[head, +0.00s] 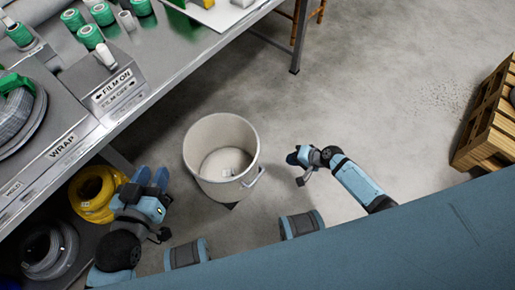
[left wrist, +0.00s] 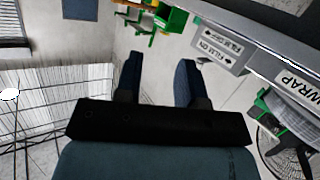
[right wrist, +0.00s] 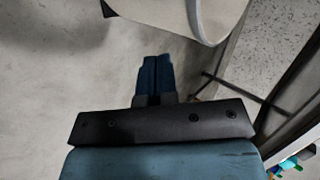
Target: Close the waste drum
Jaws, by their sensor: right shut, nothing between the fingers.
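The waste drum (head: 195,168) is a pale, open-topped cylinder standing upright on the floor in the middle of the head view. A small pale item (head: 230,170) lies at its bottom. A handle or lever (head: 254,178) sticks out at its lower right. I see no lid that I can make out. My left gripper (head: 151,176) is open and empty, left of the drum and beside the bench. It is also open in the left wrist view (left wrist: 157,82). My right gripper (head: 294,157) is shut and empty, right of the drum and apart from it. The right wrist view shows the drum's side (right wrist: 165,14) beyond the shut fingers (right wrist: 157,72).
A metal bench (head: 175,75) with green spools (head: 90,37) and a wrapping station fills the upper left. Yellow (head: 90,212) and grey (head: 45,265) coils lie under it. A wooden pallet stack (head: 490,125) stands far right.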

